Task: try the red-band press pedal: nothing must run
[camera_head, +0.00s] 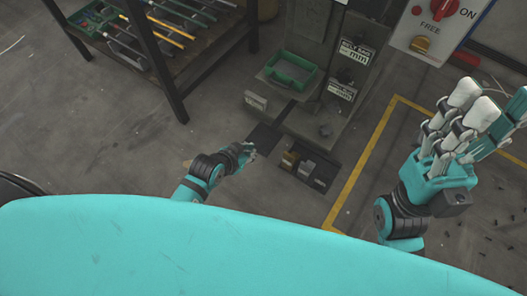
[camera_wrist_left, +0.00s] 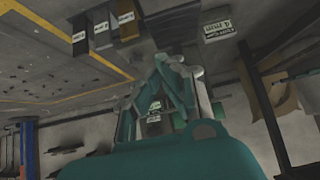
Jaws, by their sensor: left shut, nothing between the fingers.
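The press (camera_head: 350,110) stands at the top centre with a green tray (camera_head: 290,72) on its ledge; I cannot make out a red band. A dark flat plate (camera_head: 264,137) lies on the floor before it, possibly the pedal. My left gripper (camera_head: 250,150) is shut and empty, just below that plate in the head view; I cannot tell whether they touch. Its closed fingers show in the left wrist view (camera_wrist_left: 172,85). My right gripper (camera_head: 478,105) is raised at the right, over the floor; its finger opening is unclear.
A dark tray (camera_head: 322,185) with small labelled blocks sits beside the plate. A panel (camera_head: 405,38) carries a red switch (camera_head: 437,9) marked ON and FREE. A tool rack (camera_head: 180,70) stands at upper left. Yellow floor lines (camera_head: 362,165) run at right.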

